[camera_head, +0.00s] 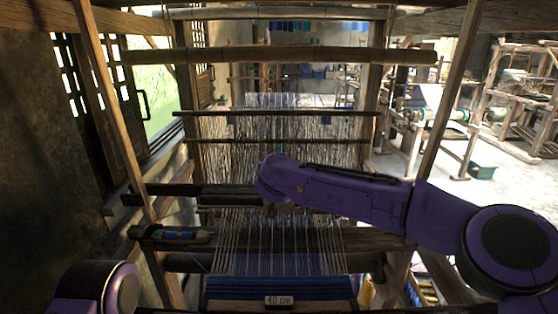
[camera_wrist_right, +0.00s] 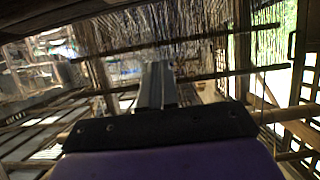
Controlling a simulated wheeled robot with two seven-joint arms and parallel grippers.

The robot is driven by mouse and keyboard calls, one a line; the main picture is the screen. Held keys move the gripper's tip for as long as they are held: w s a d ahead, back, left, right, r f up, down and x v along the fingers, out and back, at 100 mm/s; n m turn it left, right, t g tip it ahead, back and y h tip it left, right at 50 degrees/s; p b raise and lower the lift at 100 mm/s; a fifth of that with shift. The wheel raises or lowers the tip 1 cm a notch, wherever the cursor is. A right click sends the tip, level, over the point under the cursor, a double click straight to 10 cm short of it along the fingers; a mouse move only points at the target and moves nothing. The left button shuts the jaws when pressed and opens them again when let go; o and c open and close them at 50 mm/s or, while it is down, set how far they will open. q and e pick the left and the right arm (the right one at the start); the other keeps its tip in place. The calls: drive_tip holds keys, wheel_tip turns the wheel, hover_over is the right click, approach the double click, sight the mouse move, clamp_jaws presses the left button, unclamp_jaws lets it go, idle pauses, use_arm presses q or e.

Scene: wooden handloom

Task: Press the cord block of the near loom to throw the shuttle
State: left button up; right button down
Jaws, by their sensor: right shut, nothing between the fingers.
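The near loom's wooden frame (camera_head: 280,55) surrounds pale warp threads (camera_head: 275,250) that run down to a blue woven cloth (camera_head: 230,283). The shuttle (camera_head: 175,235), with blue thread in it, lies at the left side of the loom. My right arm reaches in from the right over the warp, and its wrist hides the gripper in the head view. In the right wrist view the right gripper (camera_wrist_right: 157,70) is shut and empty, its fingers together. I cannot make out the cord block; a small brownish part shows just under the wrist. My left gripper is out of view.
A tag reading 40 cm (camera_head: 278,300) is at the cloth's front edge. Slanted wooden posts (camera_head: 112,110) stand on both sides of the loom. Another loom (camera_head: 520,95) and a green bin (camera_head: 482,171) stand on the pale floor at the right.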

drive_tip(key=f+b, duration=0.2)
drive_tip(key=w+f+b, duration=0.1)
drive_tip(key=f+b, duration=0.1)
drive_tip(key=shift+b, duration=0.35)
drive_tip(key=shift+s+f+b, duration=0.2)
drive_tip(key=shift+s+b, duration=0.5)
drive_tip(key=shift+b, duration=0.25)
drive_tip(key=shift+w+f, duration=0.1)
drive_tip(key=shift+f, duration=0.05)
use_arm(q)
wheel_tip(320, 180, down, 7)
use_arm(e)
drive_tip(key=w+f, duration=0.2)
drive_tip(key=shift+f, duration=0.4)
drive_tip(key=shift+w+f, duration=0.1)
drive_tip(key=r+p, duration=0.2)
drive_tip(key=p, duration=0.1)
drive_tip(key=r+p, duration=0.2)
drive_tip(key=p, duration=0.1)
drive_tip(key=s+r+p, duration=0.1)
drive_tip(key=r+p, duration=0.2)
drive_tip(key=shift+r+p, duration=0.15)
drive_tip(key=shift+p, duration=0.2)
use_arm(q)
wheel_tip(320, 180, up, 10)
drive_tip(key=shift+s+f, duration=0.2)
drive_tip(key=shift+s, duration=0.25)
use_arm(e)
drive_tip(key=shift+w+f, duration=0.2)
drive_tip(key=shift+f, duration=0.15)
